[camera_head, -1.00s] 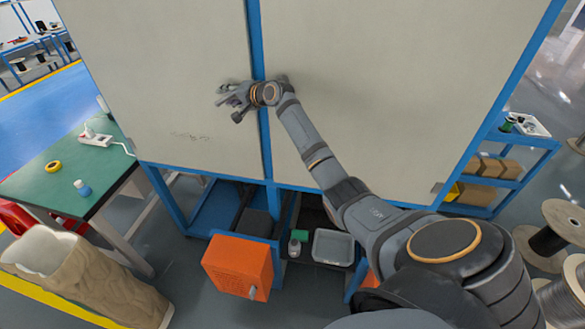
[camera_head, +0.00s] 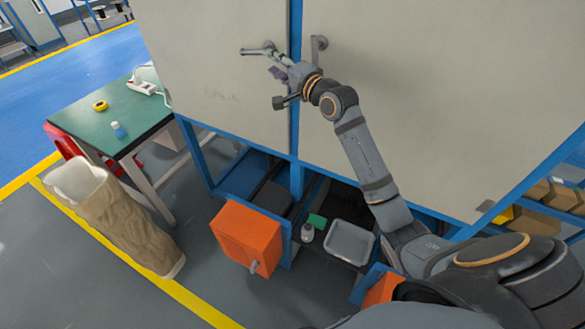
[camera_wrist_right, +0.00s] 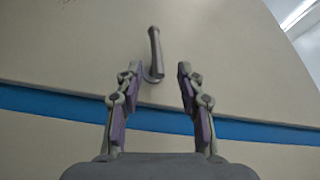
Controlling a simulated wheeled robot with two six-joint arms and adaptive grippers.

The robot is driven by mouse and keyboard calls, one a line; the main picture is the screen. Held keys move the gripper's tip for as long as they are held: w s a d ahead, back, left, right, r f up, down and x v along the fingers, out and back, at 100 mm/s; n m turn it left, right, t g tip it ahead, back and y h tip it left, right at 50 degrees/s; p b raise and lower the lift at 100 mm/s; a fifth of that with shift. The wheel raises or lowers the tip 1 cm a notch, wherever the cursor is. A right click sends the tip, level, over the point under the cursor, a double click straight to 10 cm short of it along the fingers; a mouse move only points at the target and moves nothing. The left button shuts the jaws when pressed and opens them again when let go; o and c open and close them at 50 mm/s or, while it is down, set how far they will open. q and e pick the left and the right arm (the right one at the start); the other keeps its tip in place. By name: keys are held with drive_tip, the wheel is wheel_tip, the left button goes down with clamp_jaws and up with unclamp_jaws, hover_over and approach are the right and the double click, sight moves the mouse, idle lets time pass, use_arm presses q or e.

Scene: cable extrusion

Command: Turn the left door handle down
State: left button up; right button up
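The left door handle (camera_head: 257,50) is a grey lever on the left cabinet door (camera_head: 215,75), close to the blue centre post. It lies roughly level in the head view. My right gripper (camera_head: 274,77) is open and empty in front of the post, just below and right of the handle. In the right wrist view the handle (camera_wrist_right: 155,48) stands ahead of the open gripper (camera_wrist_right: 159,69), its mounting end between the fingertips' lines. I cannot tell whether a finger touches it. My left gripper is not in view.
The right door handle (camera_head: 318,46) is just beyond my right wrist. Below the doors are an orange box (camera_head: 246,238) and a grey tray (camera_head: 350,241). A green table (camera_head: 115,115) and a tall, tan, trunk-like object (camera_head: 120,215) stand left.

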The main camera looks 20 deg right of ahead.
drive_tip(key=s+a+f+n+g+h, duration=0.1)
drive_tip(key=s+f+n+g, duration=0.2)
drive_tip(key=s+f, duration=0.4)
drive_tip(key=s+a+f+n+g+h, duration=0.1)
drive_tip(key=s+f+n+g, duration=0.3)
drive_tip(key=f, duration=1.1)
drive_tip(key=s, duration=0.3)
drive_tip(key=shift+s+f+n+h, duration=0.3)
drive_tip(key=shift+s+f+n, duration=0.1)
